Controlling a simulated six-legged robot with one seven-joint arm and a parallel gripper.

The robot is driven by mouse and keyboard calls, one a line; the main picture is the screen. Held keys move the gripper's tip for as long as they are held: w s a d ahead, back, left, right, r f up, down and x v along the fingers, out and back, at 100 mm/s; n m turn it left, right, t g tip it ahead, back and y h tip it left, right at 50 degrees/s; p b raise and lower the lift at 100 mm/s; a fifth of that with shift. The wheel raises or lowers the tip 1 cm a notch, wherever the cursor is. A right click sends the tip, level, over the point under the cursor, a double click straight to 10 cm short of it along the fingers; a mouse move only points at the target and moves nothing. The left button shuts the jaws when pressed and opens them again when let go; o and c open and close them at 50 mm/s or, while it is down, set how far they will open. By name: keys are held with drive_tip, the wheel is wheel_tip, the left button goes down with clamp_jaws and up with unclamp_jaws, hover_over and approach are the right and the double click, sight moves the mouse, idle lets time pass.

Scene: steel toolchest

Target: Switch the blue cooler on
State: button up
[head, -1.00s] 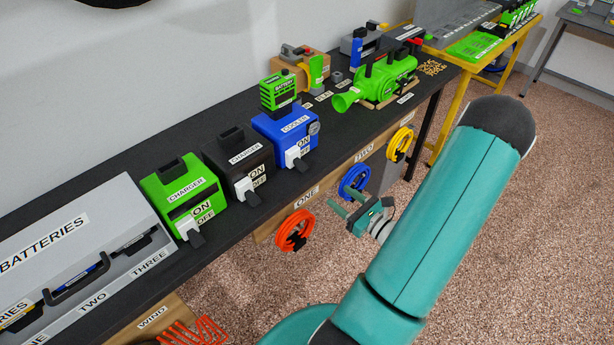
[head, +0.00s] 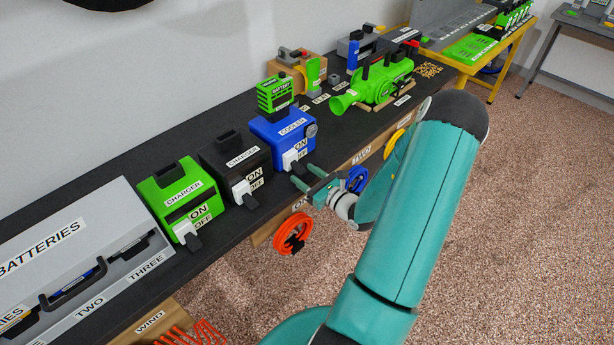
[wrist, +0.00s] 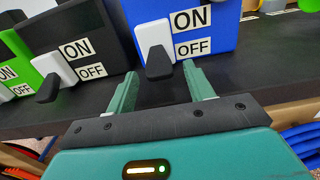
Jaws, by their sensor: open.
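The blue cooler (head: 283,134) stands on the dark bench, with a green battery (head: 277,94) on its top. Its white switch plate with a dark lever (wrist: 157,62) shows in the wrist view, beside ON and OFF labels (wrist: 192,47). The lever hangs down, its lower end near the OFF label. My gripper (head: 309,180) is open and empty at the bench's front edge, just in front of the cooler. In the wrist view its two fingers (wrist: 160,84) point at the cooler, and the lever's lower end lies ahead between them, seemingly apart from both.
A black charger (head: 235,163) and a green charger (head: 180,195) stand to the left, with similar levers. A green blower-like machine (head: 376,84) stands to the right. Orange (head: 292,233) and blue (head: 357,179) coils hang below the front edge.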

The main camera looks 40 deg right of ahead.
sight(298, 167)
drive_tip(key=c, duration=1)
drive_tip(key=shift+r, duration=0.1)
wheel_tip(298, 167, up, 3)
drive_tip(key=g, duration=0.4)
drive_tip(key=shift+s+g, duration=0.1)
drive_tip(key=shift+g, duration=0.3)
drive_tip(key=shift+w+r+g, duration=0.2)
drive_tip(key=shift+r+g, duration=0.4)
drive_tip(key=shift+g, duration=0.6)
drive_tip(key=shift+w+r+g, duration=0.15)
drive_tip(key=shift+r+g, duration=0.45)
drive_tip(key=shift+g, duration=0.6)
drive_tip(key=o, duration=1)
